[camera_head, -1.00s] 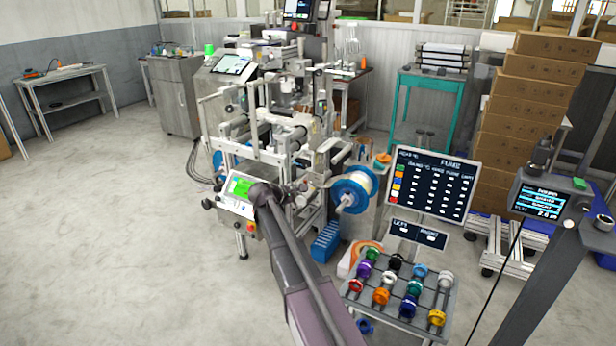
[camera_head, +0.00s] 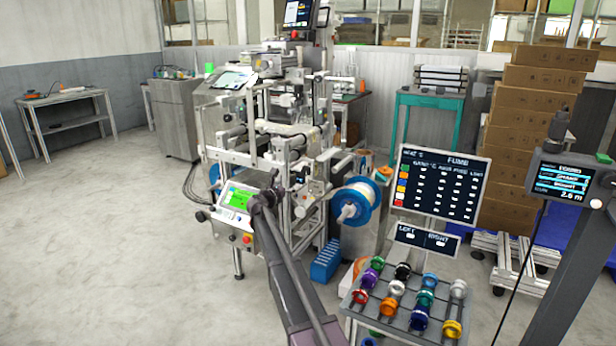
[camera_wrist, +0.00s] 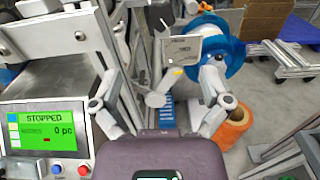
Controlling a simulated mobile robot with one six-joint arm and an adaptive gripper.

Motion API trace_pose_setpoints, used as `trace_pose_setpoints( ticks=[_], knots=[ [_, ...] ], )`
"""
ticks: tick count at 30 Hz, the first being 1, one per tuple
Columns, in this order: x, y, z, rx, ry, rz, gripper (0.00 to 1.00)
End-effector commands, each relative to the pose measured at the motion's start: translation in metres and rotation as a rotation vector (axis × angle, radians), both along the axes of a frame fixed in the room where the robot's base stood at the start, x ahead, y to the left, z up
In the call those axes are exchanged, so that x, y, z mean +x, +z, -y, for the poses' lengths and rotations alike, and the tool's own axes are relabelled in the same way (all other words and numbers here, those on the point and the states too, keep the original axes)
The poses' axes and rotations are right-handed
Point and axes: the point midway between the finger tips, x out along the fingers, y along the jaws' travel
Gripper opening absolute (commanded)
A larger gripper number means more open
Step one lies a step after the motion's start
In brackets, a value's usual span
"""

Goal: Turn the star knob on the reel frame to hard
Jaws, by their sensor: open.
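The reel frame (camera_head: 290,150) is a pale metal machine with a blue-flanged reel (camera_head: 356,203) on its right side. The reel also shows at the top of the wrist view (camera_wrist: 236,62). My gripper (camera_head: 284,183) is in front of the frame, between its green-lit screen and the reel. In the wrist view its fingers (camera_wrist: 157,106) are spread wide with nothing held. Beyond them is a small grey label plate (camera_wrist: 186,50) with lettering too small to read surely. A pale part with a yellow mark (camera_wrist: 177,71) sits below the plate. I cannot make out whether this is the star knob.
A control box (camera_wrist: 45,135) reading "STOPPED", with blue and red buttons, is close on the left. An orange spool (camera_wrist: 235,127) stands low on the right. A rack of coloured rollers (camera_head: 395,318) stands right of my arm. The floor at left is clear.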

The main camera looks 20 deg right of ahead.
Motion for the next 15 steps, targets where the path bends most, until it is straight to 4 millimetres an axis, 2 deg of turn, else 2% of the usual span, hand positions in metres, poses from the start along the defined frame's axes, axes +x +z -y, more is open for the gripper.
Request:
trace_pose_setpoints(
  ticks=[15],
  knots=[
    [0.0058,0.0003,0.0060,0.003,0.000,0.001,0.97]
  ],
)
